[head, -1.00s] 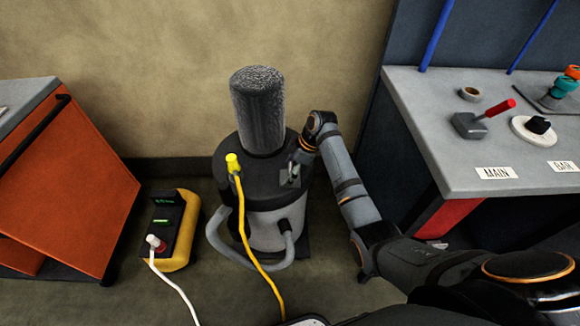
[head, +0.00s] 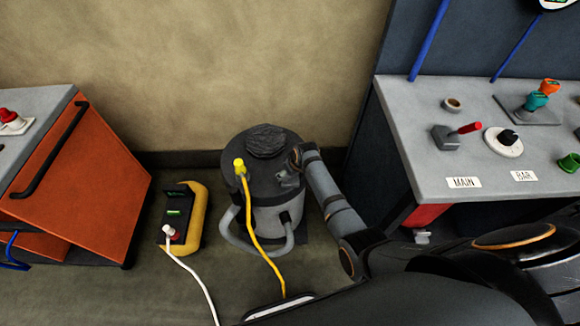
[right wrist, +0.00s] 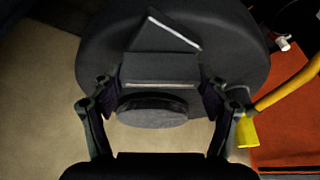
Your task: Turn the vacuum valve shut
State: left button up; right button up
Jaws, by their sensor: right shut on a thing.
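On the bench at the right of the head view stand a grey block with a red lever (head: 466,128), a black knob on a white disc (head: 502,141) and a fitting with teal and orange handles (head: 537,99). No label I can read marks any of them as the vacuum valve. My right gripper (head: 288,179) is at the right side of the dark canister machine's top (head: 237,147). In the right wrist view my right gripper (right wrist: 160,92) is shut on a dark block (right wrist: 161,70) on that top, above a round dark disc (right wrist: 153,108). My left gripper is out of view.
An orange cabinet (head: 85,190) is at far left. The bench (head: 428,100) carries MAIN (head: 463,182) and BAR labels.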

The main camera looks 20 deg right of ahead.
jog(key=m+h+p, duration=0.1)
jog(key=m, duration=0.1)
jog(key=shift+r+m, duration=0.15)
jog(key=shift+m, duration=0.25)
jog(key=shift+m+h+p, duration=0.4)
jog(key=shift+m+h, duration=0.3)
jog(key=shift+m, duration=1.2)
jog(key=o, duration=1.1)
jog(key=shift+o, duration=0.2)
notch_tip(320, 180, up, 10)
jog(key=shift+f, duration=0.15)
